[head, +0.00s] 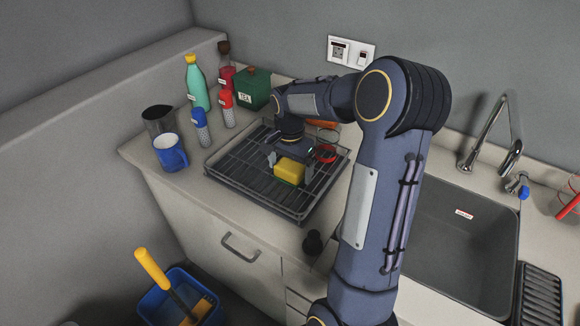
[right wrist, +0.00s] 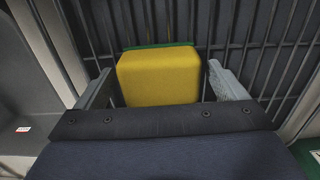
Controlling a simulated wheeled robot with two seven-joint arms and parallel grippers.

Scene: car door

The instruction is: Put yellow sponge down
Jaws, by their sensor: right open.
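The yellow sponge (head: 289,169), with a green layer on one side, is at the wire dish rack (head: 238,187) on the counter. In the right wrist view the sponge (right wrist: 160,76) lies between my two fingers, against the rack's dark bars (right wrist: 225,25). My right gripper (head: 290,165) is over the rack from behind the sponge. It is open, and a gap shows between the sponge and the right finger in the right wrist view (right wrist: 160,88). Whether the sponge's underside rests fully on the bars is hard to see. My left gripper is not in view.
Bottles (head: 197,85), a green tea box (head: 252,88), a blue mug (head: 170,152) and a dark pitcher (head: 158,120) stand left of and behind the rack. The sink (head: 455,250) lies right of my arm.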

